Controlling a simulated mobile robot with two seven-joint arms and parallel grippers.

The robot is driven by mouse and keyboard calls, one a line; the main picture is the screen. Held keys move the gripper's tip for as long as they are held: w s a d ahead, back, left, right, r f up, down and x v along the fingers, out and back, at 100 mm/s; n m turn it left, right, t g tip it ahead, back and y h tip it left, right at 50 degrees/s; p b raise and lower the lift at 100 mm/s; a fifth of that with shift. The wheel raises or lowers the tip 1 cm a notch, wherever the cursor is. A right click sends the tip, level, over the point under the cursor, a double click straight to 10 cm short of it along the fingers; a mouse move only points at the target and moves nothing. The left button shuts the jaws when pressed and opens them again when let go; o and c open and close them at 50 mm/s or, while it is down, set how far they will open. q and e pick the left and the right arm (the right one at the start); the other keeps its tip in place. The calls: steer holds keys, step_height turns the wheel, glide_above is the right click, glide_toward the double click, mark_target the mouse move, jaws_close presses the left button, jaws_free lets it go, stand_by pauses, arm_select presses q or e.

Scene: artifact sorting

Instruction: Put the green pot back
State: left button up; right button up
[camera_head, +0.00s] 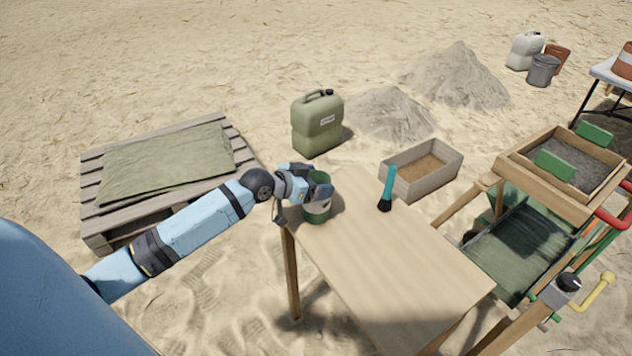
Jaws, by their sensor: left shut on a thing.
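The green pot (317,212) is at the far left corner of the wooden table (385,265). My left gripper (318,190) is shut on the pot, with its fingers around the pot's upper part and hiding some of it. The pot looks upright; I cannot tell whether its base touches the table top. My left arm reaches in from the lower left. My right gripper is not in view.
A brush with a teal handle (388,185) stands on the table near its far edge. A sieve frame (540,195) stands at the right. Behind the table are a wooden box (421,188) and a green jerrycan (317,128). A pallet (100,215) with a cloth lies left.

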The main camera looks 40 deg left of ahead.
arm_select(q)
steer(key=o, duration=1.7)
steer(key=shift+s+r, duration=0.1)
steer(key=shift+r, duration=0.05)
steer(key=p+v, duration=0.1)
steer(key=v, duration=1.1)
steer(key=shift+n+g+y, duration=0.8)
steer(key=shift+n+g, duration=0.1)
steer(key=s+d+f, duration=0.5)
steer(key=d+f, duration=0.1)
steer(key=d, duration=0.1)
steer(key=s+d+f, duration=0.5)
steer(key=d+f, duration=0.1)
steer(key=d, duration=0.2)
steer(key=s+d+f, duration=0.5)
steer(key=d+f, duration=0.1)
steer(key=d, duration=0.1)
steer(key=shift+s+d+f, duration=0.15)
steer(key=shift+s+d, duration=0.05)
steer(key=shift+s, duration=0.1)
